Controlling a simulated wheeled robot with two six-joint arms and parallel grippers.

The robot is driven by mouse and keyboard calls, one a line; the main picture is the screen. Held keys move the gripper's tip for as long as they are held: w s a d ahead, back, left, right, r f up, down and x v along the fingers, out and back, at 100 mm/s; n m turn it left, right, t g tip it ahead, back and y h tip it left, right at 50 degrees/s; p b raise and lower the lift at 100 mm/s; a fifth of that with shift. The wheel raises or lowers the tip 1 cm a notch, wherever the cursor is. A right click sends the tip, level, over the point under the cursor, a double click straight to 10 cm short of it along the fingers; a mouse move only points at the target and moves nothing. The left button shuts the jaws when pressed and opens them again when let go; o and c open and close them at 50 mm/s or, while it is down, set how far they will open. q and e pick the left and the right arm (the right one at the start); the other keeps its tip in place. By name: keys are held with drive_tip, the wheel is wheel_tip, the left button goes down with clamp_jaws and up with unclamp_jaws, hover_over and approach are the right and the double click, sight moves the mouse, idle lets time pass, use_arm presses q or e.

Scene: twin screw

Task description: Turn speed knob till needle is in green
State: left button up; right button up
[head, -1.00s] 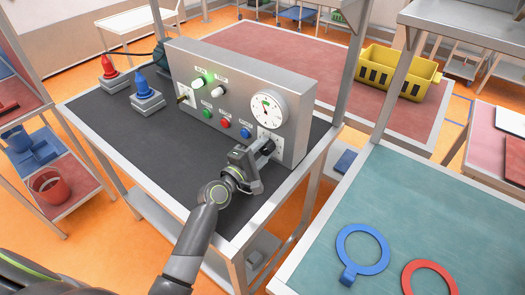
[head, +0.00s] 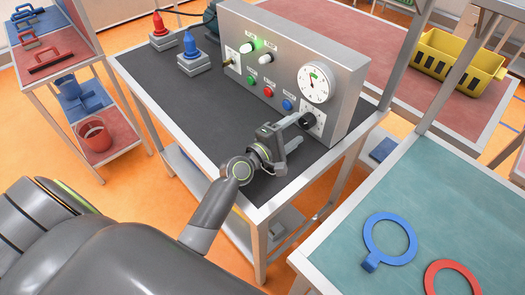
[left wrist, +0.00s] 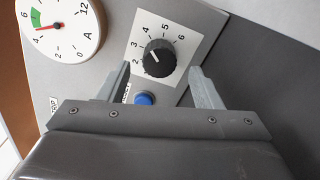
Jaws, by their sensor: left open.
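The black speed knob (head: 307,121) with a white pointer sits on a white scale plate at the right end of the grey control box. In the left wrist view the knob (left wrist: 159,57) points between 3 and 4. The round gauge (head: 313,83) is above it. In the left wrist view the gauge (left wrist: 62,28) has a red needle near 4, at the lower edge of the green band. My left gripper (head: 303,130) is open and empty in front of the knob, its fingers apart from it, one towards each side. My right gripper is out of view.
The dark tabletop (head: 185,105) is clear in front. A teal table (head: 340,245) with two rings is at right.

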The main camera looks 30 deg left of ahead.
use_arm(q)
drive_tip(key=b+v, duration=0.2)
drive_tip(key=v, duration=1.1)
drive_tip(key=shift+s+a, duration=0.1)
drive_tip(key=shift+s, duration=0.2)
